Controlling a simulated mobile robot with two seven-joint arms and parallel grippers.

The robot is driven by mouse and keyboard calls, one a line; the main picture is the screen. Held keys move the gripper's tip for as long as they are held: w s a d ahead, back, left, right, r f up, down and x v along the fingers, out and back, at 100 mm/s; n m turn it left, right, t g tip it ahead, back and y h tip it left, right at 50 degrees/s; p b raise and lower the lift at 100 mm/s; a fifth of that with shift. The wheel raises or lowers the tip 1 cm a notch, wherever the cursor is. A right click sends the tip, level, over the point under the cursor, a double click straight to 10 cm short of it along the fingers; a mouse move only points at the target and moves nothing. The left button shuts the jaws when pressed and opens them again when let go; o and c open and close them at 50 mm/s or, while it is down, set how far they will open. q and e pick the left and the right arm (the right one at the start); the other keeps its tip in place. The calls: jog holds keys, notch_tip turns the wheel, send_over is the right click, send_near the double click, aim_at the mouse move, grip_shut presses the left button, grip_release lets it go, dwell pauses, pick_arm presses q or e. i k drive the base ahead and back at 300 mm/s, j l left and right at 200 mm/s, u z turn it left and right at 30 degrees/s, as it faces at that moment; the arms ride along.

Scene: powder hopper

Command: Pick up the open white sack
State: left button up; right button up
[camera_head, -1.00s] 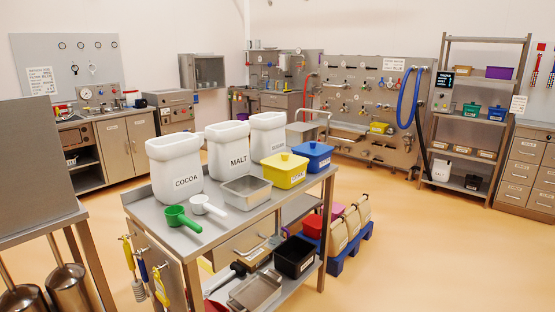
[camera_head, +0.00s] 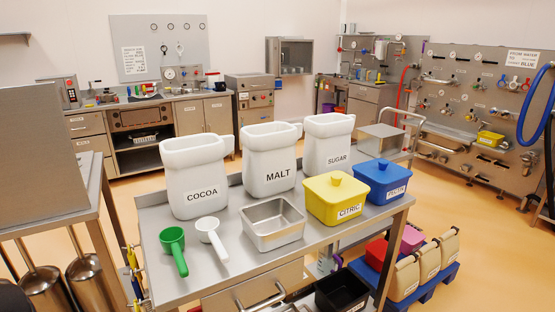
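No thing that is clearly an open white sack shows. Cream sacks (camera_head: 428,263) with labels stand upright in a row on a blue pallet (camera_head: 412,292) at the lower right, on the floor beyond the steel table (camera_head: 330,236). I cannot tell whether any of them is open. Three white open-topped containers stand on the table, labelled COCOA (camera_head: 198,180), MALT (camera_head: 271,158) and SUGAR (camera_head: 329,142). Neither of my grippers is in view.
The table also holds a green scoop (camera_head: 174,247), a white scoop (camera_head: 212,237), a steel pan (camera_head: 272,224), a yellow CITRIC tub (camera_head: 336,198) and a blue tub (camera_head: 383,181). A black bin (camera_head: 341,292) is below. Open floor (camera_head: 483,240) lies at right.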

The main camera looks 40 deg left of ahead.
aim_at(269, 164)
jog(key=i+l+u, duration=0.85)
jog(key=l+u, duration=0.15)
jog(key=i+l+u, duration=0.15)
jog(key=l+u, duration=0.2)
jog(key=l, duration=0.15)
